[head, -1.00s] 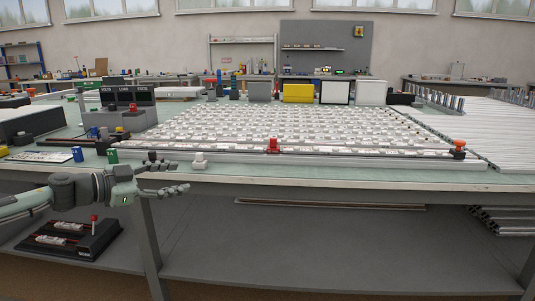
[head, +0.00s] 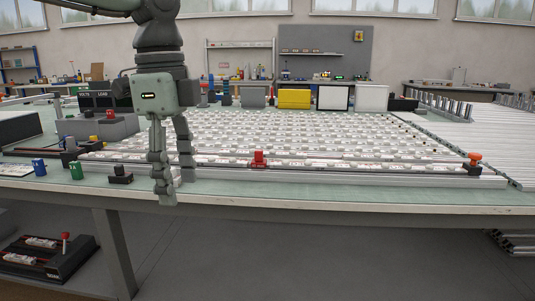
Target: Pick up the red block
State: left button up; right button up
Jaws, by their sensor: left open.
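The red block (head: 258,159) is small and sits at the front rail of the large array of white pieces on the table, near the front edge. My left gripper (head: 176,190) hangs pointing down to the left of the block, clearly apart from it. Its fingers are open with nothing between them, and they hang in front of the table's front edge in the picture. The gripper hides part of the array's left side. My right gripper is not in view.
The green table (head: 350,196) has a bare strip along its front. A black block (head: 120,174), a green can (head: 76,170) and a blue can (head: 39,167) stand at front left. An orange-red knob (head: 474,159) is at the array's right end. A yellow box (head: 294,98) stands behind.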

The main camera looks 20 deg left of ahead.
aim_at(259, 162)
jog(key=i, duration=1.1)
